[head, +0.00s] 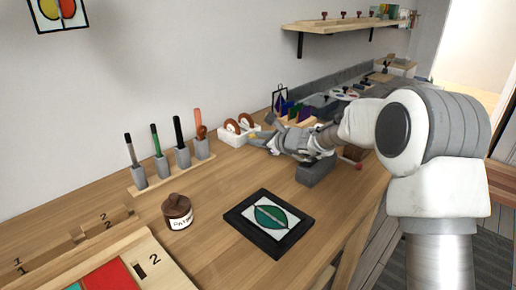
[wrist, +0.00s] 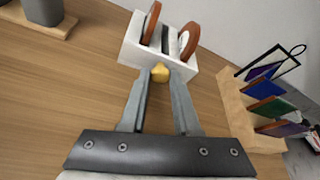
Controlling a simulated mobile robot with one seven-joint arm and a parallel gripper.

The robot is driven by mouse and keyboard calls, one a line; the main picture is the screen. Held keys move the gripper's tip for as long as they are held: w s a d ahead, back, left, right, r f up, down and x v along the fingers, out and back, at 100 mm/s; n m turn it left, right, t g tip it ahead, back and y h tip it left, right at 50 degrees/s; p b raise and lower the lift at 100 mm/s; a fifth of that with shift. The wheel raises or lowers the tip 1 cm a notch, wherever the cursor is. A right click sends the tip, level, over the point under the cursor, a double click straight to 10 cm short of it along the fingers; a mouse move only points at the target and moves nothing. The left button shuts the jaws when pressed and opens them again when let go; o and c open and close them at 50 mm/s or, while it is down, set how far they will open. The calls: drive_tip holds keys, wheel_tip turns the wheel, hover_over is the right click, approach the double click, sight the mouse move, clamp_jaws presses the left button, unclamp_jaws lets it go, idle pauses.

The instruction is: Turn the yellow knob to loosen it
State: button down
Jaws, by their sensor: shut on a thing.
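The yellow knob (wrist: 160,72) sits at the near face of a white holder (wrist: 134,50) that carries two copper-coloured rolls (wrist: 152,22). My gripper (wrist: 161,80) has its two fingertips on either side of the knob and is shut on it. Only the knob's near part shows between the fingers. In the head view the white holder (head: 262,138) stands at the back of the bench, and my gripper (head: 256,141) reaches its front from the right. The knob is very small there.
A wooden rack with coloured glass sheets (wrist: 245,110) stands right of the holder. A rack of several pens (head: 172,178) stands to the left. A brown jar (head: 177,211) and a dark-framed leaf panel (head: 236,217) lie nearer. The bench between them is clear.

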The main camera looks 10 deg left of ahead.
drive_tip(key=shift+b, duration=0.35)
idle(0.3)
drive_tip(key=c, duration=0.6)
unclamp_jaws()
drive_tip(key=shift+c, duration=0.2)
drive_tip(key=p+v, duration=0.3)
drive_tip(key=v, duration=1.3)
drive_tip(key=shift+s+r, duration=0.1)
drive_tip(key=shift+s, duration=0.05)
drive_tip(key=shift+s+d+r, duration=0.15)
drive_tip(key=shift+s+d, duration=0.3)
drive_tip(key=shift+s, duration=0.05)
